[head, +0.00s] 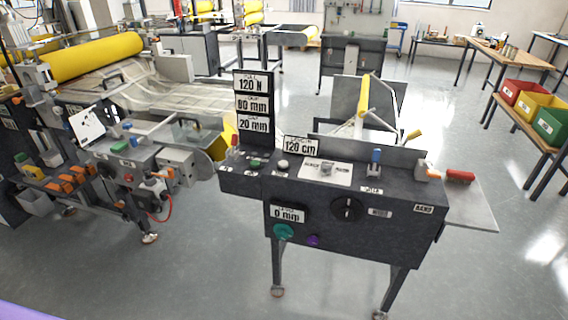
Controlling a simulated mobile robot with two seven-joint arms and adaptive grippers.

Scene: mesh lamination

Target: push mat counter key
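A dark machine console (400,245) on legs stands at centre right. On its top are a green button (256,162), a white round button (282,164), a grey key or knob (326,169) on a white plate and a blue lever (376,157). Its front has a black dial (347,209), a teal knob (283,231) and a purple knob (313,240). Displays read 120 N, 80 mm and 20 mm on the upright panel (241,125), 120 cm (301,146) on top and 0 mm (288,214) in front. Most small labels are unreadable, so I cannot tell which is the mat counter key. Neither gripper shows.
A laminating machine with a yellow roll (92,57) stands at the left. A grey plate (474,205) juts from the console's right end. Red (514,91), yellow (535,106) and green (553,125) bins sit at the far right. The floor before the console is clear.

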